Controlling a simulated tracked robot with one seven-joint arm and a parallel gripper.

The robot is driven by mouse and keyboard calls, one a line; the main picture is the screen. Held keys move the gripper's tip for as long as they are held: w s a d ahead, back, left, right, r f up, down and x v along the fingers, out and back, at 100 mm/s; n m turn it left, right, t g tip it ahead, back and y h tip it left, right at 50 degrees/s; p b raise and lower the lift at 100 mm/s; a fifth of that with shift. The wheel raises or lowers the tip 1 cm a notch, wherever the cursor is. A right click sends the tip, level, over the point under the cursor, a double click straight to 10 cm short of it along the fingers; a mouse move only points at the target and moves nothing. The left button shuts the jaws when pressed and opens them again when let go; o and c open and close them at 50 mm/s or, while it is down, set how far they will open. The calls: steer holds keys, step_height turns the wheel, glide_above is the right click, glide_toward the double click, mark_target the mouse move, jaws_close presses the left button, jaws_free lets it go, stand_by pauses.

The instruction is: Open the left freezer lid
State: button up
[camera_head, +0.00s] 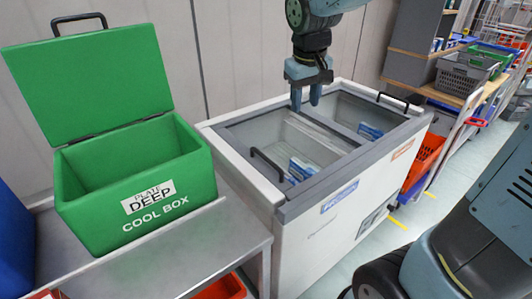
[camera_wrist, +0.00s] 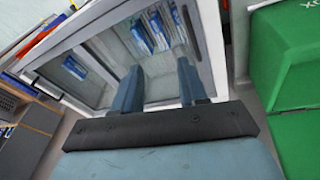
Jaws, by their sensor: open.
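The white chest freezer (camera_head: 325,235) has a grey frame and two glass lids. The left freezer lid (camera_head: 255,135) lies flat and looks closed, with packages showing through the glass. Its black handle (camera_head: 267,165) stands at the lid's left front side. My gripper (camera_head: 305,100) points down above the freezer, near the middle of the top, to the right of and behind that handle. It is open and empty and looks apart from the handle. In the wrist view my fingers (camera_wrist: 161,82) spread over the freezer top (camera_wrist: 110,60); the left handle is not clear there.
A green cool box (camera_head: 135,185) with its lid raised stands on a metal table (camera_head: 180,255) left of the freezer. The right freezer lid (camera_head: 365,113) has its own black handle (camera_head: 393,101). A wall is close behind; an orange basket (camera_head: 425,160) stands right.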

mark_target(264, 157)
steer(key=w+a+f+n+g+h, duration=0.1)
steer(key=w+a+f+n+g, duration=0.15)
steer(key=w+a+f, duration=0.7)
steer(key=shift+t, duration=0.45)
step_height(264, 157, down, 14)
steer(key=shift+r, duration=0.2)
steer(key=shift+c, duration=0.3)
jaws_close()
